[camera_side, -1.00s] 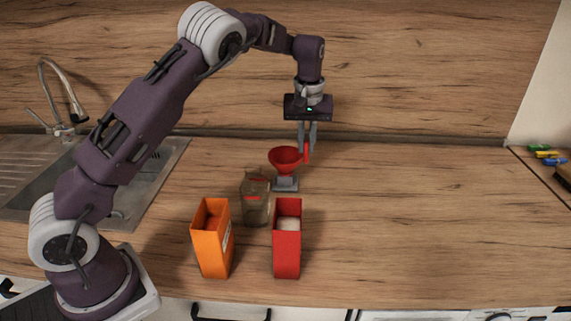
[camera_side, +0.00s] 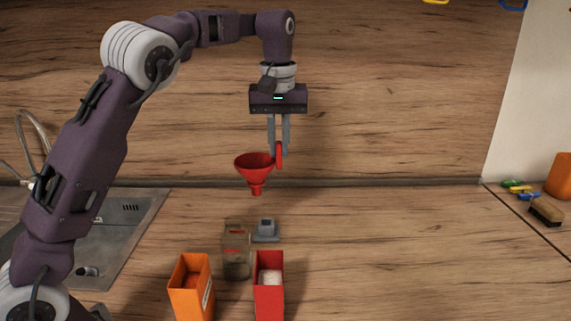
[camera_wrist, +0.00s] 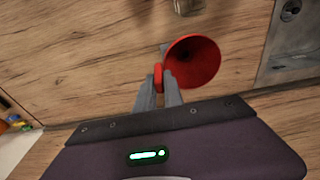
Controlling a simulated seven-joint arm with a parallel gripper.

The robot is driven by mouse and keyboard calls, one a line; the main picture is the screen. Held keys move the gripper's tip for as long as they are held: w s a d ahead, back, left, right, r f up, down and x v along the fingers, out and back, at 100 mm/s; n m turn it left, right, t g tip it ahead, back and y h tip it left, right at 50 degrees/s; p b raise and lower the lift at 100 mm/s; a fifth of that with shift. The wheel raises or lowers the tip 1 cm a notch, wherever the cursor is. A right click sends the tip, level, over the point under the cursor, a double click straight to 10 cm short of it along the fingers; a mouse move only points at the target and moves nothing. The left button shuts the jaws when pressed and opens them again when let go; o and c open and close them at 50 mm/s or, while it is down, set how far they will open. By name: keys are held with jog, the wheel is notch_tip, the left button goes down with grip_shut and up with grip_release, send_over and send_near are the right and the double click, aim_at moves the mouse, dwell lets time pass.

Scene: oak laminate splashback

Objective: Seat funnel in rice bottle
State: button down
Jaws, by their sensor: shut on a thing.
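A red funnel (camera_side: 255,170) hangs in the air with its spout down. My gripper (camera_side: 278,152) is shut on the red tab at the funnel's right side. In the wrist view the funnel (camera_wrist: 193,62) shows its wide mouth beside my fingers (camera_wrist: 159,88). A clear glass bottle (camera_side: 236,258) with a red mark stands on the counter below, slightly left of the funnel. A small grey stand (camera_side: 266,231) sits empty to the right of the bottle.
An orange open box (camera_side: 192,288) and a red open box (camera_side: 269,287) with white contents stand in front of the bottle. A sink (camera_side: 95,240) is at the left. A brush (camera_side: 546,211) and coloured clips (camera_side: 517,187) lie far right. The counter's right middle is clear.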

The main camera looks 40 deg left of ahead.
aim_at(256, 172)
jog(key=s+d+r, duration=0.3)
jog(key=s+r, duration=0.2)
jog(key=s, duration=0.4)
jog(key=shift+a+f, duration=0.1)
jog(key=shift+f, duration=2.8)
jog(key=shift+f, duration=0.8)
jog(key=shift+f, duration=0.65)
jog(key=c, duration=1.4)
grip_release()
jog(key=shift+o, duration=0.2)
